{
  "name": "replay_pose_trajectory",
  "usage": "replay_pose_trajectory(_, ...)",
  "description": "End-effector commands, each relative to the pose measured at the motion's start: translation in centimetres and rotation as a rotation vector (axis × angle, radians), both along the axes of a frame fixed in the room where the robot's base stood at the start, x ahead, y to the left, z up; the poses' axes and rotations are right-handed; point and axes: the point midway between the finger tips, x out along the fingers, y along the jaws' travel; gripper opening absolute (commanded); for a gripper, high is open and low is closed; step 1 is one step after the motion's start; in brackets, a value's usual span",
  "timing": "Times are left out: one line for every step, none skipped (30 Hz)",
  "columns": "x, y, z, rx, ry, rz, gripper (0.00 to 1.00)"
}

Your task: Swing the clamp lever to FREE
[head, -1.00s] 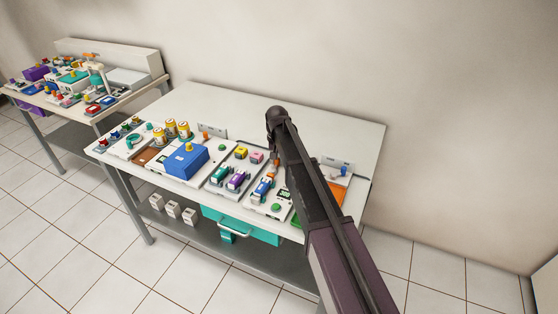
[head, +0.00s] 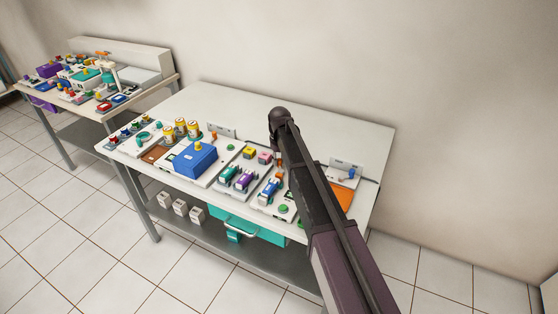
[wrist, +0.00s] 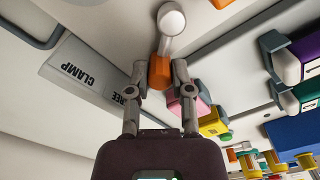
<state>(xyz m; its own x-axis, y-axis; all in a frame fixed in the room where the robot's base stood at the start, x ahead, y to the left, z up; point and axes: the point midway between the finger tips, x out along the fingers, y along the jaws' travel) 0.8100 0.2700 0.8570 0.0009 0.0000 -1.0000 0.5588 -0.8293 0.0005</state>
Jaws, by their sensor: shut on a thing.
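In the wrist view, the clamp lever has an orange grip (wrist: 160,73) and a white rounded end (wrist: 171,20). My gripper (wrist: 158,82) is closed around the orange grip, one finger on each side. A grey label plate (wrist: 85,72) beside it reads CLAMP and FREE, upside down in this view. The lever lies away from the CLAMP word, nearer the FREE end of the plate; its exact setting is unclear. In the head view, my arm hides most of the lever and fingers.
The workbench (head: 290,115) carries a blue box (head: 194,158), yellow-topped cylinders, and teal and purple blocks left of my arm. A pink block (wrist: 203,105) sits close to my right finger in the wrist view. A second bench (head: 150,88) stands at left.

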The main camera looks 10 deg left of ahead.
Motion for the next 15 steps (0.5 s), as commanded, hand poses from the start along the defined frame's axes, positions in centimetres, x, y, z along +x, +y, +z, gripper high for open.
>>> replay_pose_trajectory(-0.11,-0.04,-0.03,0.000,0.002,0.002,0.00)
replay_pose_trajectory(-0.11,-0.04,-0.03,0.000,0.002,0.002,0.00)
replay_pose_trajectory(-0.11,-0.04,-0.03,0.000,0.002,0.001,0.00)
replay_pose_trajectory(-0.10,-0.04,-0.03,0.000,0.002,0.001,0.00)
replay_pose_trajectory(-0.11,-0.04,-0.03,0.000,0.002,0.001,0.00)
replay_pose_trajectory(-0.10,-0.04,-0.03,0.000,0.002,0.001,0.00)
replay_pose_trajectory(-0.11,-0.05,-0.03,0.000,0.002,0.000,0.00)
replay_pose_trajectory(-0.11,-0.05,-0.03,0.000,0.002,0.000,0.00)
replay_pose_trajectory(-0.11,-0.05,-0.03,-0.001,0.003,0.000,0.41)
replay_pose_trajectory(-0.10,-0.04,-0.03,0.000,0.002,0.000,0.49)
replay_pose_trajectory(-0.09,-0.05,-0.03,0.000,0.002,0.000,0.58)
replay_pose_trajectory(-0.07,-0.05,-0.03,0.000,0.002,0.000,0.63)
replay_pose_trajectory(-0.07,-0.05,-0.02,0.000,0.002,-0.001,0.63)
replay_pose_trajectory(-0.06,-0.04,-0.02,0.000,0.002,-0.001,0.63)
replay_pose_trajectory(-0.05,-0.05,-0.02,0.000,0.001,-0.001,0.63)
